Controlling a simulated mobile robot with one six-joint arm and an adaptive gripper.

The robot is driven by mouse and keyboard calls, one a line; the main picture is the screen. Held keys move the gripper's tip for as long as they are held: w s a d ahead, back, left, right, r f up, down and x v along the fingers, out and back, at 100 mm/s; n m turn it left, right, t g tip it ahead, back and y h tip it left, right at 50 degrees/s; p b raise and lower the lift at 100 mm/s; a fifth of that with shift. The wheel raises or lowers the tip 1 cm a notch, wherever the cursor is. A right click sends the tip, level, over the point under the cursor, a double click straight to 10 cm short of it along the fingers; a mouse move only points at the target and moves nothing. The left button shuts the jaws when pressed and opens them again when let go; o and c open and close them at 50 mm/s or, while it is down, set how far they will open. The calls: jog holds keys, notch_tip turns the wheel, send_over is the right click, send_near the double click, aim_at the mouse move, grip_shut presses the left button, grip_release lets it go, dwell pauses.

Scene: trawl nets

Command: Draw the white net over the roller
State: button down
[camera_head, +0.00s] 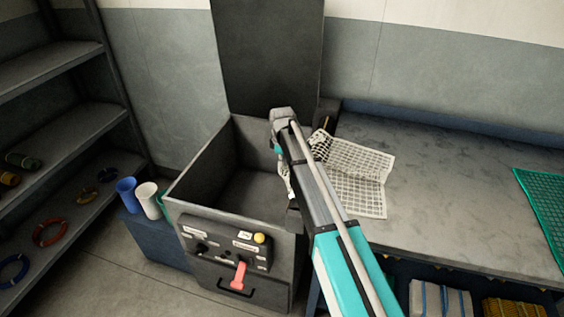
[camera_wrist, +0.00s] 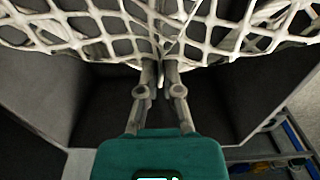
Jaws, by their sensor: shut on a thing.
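The white net (camera_head: 362,178) lies partly on the grey bench top, and its near-left end bunches up at the bench's left edge. In the wrist view the net (camera_wrist: 78,28) stretches across the top, gathered between the fingertips. My gripper (camera_head: 285,185) hangs over the open grey bin beside the bench, partly hidden by my arm. In the wrist view my gripper (camera_wrist: 160,72) has its fingers together on the net's edge. The roller is not clearly visible; my arm and the net cover much of the bench's left edge.
The open bin (camera_head: 175,203) has a control panel (camera_head: 222,247) with a red lever on its front. A green net (camera_head: 546,212) lies at the bench's right. Blue and white cups (camera_head: 148,199) stand left of the bin. Shelves (camera_head: 55,135) line the left wall.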

jog(key=c, duration=0.7)
grip_release()
jog(key=shift+c, duration=0.2)
jog(key=o, duration=0.6)
jog(key=shift+o, duration=0.7)
jog(key=shift+r, duration=0.15)
notch_tip(320, 180, up, 5)
jog(key=p, duration=0.5)
jog(key=shift+r+p, duration=0.15)
jog(key=shift+p, duration=0.15)
